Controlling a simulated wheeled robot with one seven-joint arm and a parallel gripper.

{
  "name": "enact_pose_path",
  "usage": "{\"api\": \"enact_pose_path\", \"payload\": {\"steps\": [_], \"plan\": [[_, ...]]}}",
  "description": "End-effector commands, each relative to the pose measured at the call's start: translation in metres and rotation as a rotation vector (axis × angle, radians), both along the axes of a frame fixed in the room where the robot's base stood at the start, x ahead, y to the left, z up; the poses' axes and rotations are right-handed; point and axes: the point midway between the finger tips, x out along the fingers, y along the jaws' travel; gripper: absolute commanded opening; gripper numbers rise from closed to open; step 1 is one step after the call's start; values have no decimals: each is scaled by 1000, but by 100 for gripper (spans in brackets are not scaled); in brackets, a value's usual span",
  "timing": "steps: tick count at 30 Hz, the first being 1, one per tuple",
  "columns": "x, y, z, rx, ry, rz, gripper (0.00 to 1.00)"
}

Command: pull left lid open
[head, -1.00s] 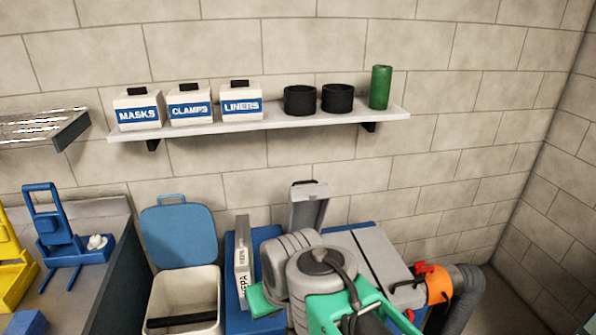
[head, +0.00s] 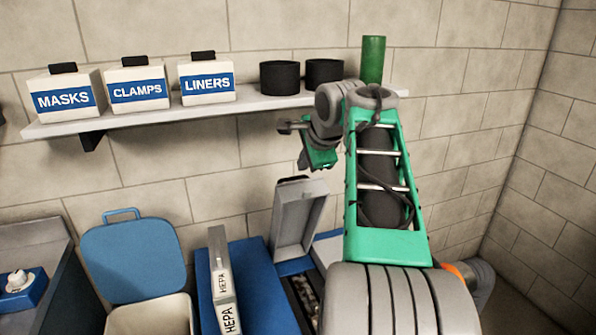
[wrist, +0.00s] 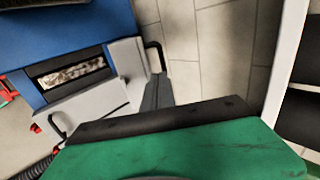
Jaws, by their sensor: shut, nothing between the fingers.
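The left lid (head: 298,218) is a grey hinged cover with a dark handle at its top edge. It stands raised on the blue machine (head: 262,258), and an opening (head: 303,298) shows below it. The wrist view shows an opening with speckled, brush-like contents (wrist: 72,72) in the blue machine, beside grey panels with black handles. My gripper (head: 304,162) is shut and empty, above the raised lid and apart from it, in front of the wall. My arm hides the machine's right part.
A white wall shelf (head: 150,117) holds labelled boxes, two black cups (head: 279,78) and a green cylinder (head: 372,60), close behind my arm. A bin with an open blue lid (head: 133,262) and an upright HEPA filter (head: 223,280) stand left of the raised lid.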

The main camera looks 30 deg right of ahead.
Motion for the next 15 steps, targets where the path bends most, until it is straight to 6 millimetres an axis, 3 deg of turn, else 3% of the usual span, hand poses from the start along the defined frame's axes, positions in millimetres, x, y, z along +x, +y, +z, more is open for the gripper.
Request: {"api": "enact_pose_path", "payload": {"steps": [7, 15], "plan": [[33, -7, -40, 2, 4, 2, 0], [52, -13, -61, -2, 1, -2, 0]]}}
